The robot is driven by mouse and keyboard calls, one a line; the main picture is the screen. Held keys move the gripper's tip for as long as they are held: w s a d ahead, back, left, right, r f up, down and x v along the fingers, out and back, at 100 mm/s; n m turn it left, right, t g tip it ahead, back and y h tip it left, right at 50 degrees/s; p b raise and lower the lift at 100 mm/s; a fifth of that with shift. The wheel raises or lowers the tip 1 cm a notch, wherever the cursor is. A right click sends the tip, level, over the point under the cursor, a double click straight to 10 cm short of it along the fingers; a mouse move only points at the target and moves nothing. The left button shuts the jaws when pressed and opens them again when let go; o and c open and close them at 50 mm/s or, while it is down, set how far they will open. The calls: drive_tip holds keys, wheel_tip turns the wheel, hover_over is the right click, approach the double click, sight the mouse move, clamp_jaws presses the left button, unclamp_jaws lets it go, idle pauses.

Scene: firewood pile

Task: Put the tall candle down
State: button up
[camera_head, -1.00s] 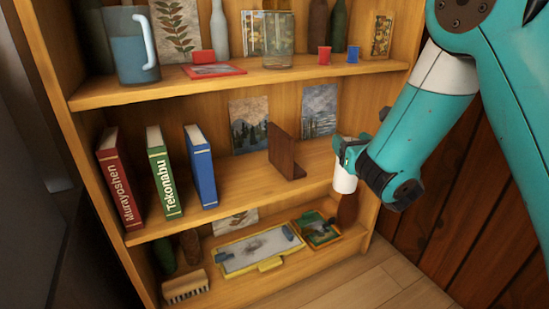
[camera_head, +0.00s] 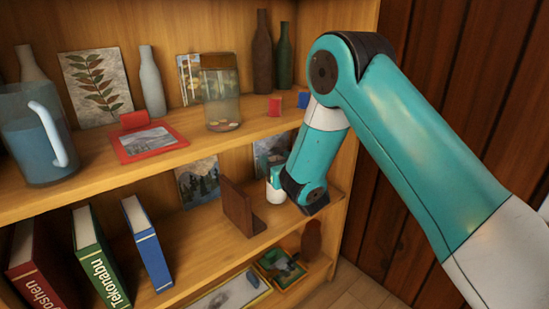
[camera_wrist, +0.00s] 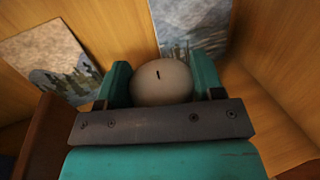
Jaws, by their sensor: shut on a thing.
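The tall candle (camera_wrist: 161,84) is white and round-topped with a short dark wick. It stands between the two fingers of my gripper (camera_wrist: 163,90) in the wrist view, and both fingers close on its sides. In the head view my gripper (camera_head: 273,172) is at the right end of the middle shelf (camera_head: 225,225), right of a brown bookend. The candle's white lower part (camera_head: 274,192) shows just below the fingers, upright. I cannot tell whether its base touches the shelf.
The brown bookend (camera_head: 240,208) stands close to the left of the candle. Landscape pictures (camera_head: 198,182) lean at the back. Several books (camera_head: 148,245) stand farther left. The upper shelf above holds a glass jar (camera_head: 220,98), bottles and a blue pitcher (camera_head: 35,135).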

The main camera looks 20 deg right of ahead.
drive_tip(key=shift+s+f, duration=0.15)
drive_tip(key=shift+f, duration=0.45)
drive_tip(key=shift+f+b, duration=0.2)
drive_tip(key=shift+b, duration=0.1)
drive_tip(key=o, duration=1.6)
